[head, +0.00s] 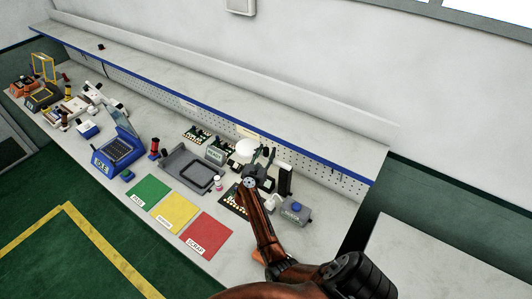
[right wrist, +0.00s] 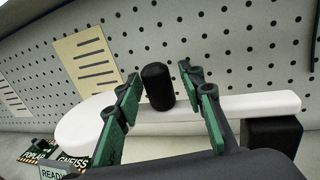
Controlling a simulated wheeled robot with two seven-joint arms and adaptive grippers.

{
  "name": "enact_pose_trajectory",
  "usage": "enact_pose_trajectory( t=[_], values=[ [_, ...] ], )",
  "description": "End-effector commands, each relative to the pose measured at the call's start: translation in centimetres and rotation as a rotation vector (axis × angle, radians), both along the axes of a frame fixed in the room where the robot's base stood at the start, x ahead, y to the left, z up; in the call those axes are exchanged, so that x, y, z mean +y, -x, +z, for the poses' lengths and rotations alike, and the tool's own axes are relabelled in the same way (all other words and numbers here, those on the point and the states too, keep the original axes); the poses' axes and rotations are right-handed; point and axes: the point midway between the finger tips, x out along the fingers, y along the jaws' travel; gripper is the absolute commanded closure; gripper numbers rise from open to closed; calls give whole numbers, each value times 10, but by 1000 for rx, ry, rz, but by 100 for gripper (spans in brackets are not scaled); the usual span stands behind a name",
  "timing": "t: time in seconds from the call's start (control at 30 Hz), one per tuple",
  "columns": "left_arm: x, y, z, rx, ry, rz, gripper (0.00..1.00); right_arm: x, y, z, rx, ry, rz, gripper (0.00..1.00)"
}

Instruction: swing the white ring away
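The white ring (head: 245,148) hangs over the bench near the pegboard, partly hidden behind my right gripper in the head view. In the right wrist view the white ring (right wrist: 85,128) is at the left, with a white arm running right to a black block (right wrist: 272,137). A black upright knob (right wrist: 157,86) stands on the white part. My right gripper (head: 264,155) is open, also in the right wrist view (right wrist: 162,88). Its green-padded fingers are on either side of the knob, with visible gaps to it. My left gripper is not in view.
Below lie a dark circuit board (head: 232,199), a grey tray (head: 188,169) and a grey box with a blue top (head: 296,210). Green, yellow and red mats (head: 206,234) lie in front. The pegboard (right wrist: 225,50) is close behind the ring.

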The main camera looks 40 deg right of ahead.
Motion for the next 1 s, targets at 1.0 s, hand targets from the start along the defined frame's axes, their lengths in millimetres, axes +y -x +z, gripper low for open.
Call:
enact_pose_trajectory(
  t=[1.0],
  values=[
    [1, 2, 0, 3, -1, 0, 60, 66, 38, 0, 0, 0, 1, 62]
  ],
)
